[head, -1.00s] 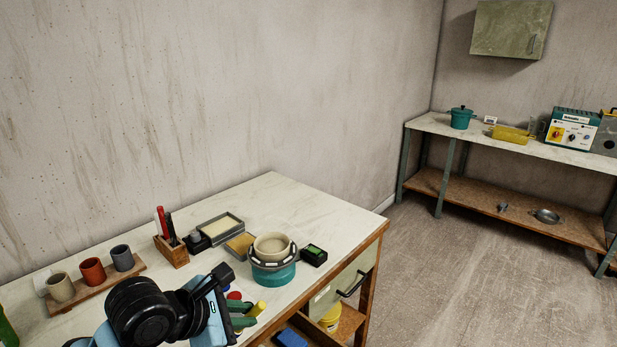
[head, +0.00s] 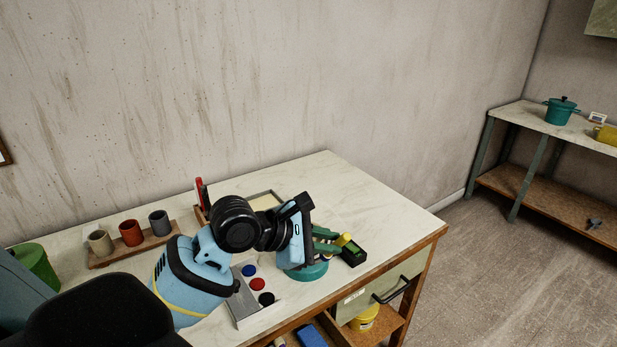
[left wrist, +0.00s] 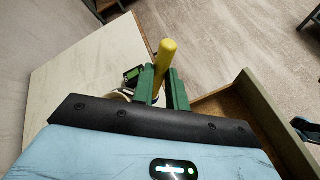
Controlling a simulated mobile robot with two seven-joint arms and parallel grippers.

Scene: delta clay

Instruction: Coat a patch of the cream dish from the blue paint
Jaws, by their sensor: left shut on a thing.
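My left gripper (head: 327,240), with green fingers, is shut on a yellow-handled tool (head: 345,239). The yellow handle also stands up between the fingers in the left wrist view (left wrist: 165,62); the tool's working end is hidden. The gripper is over the teal turntable (head: 312,272), whose lower part shows beneath it. The cream dish is hidden by the gripper in the head view; a small pale part of it seems to show beside the fingers in the left wrist view (left wrist: 119,95). The blue paint (head: 249,270) is a round well in a grey palette (head: 243,305), left of the gripper.
Red (head: 257,284) and black paint wells share the palette. A black box with green (head: 354,252) stands right of the turntable. Cups on a wooden board (head: 135,250) stand at left. The back right tabletop (head: 375,195) is clear.

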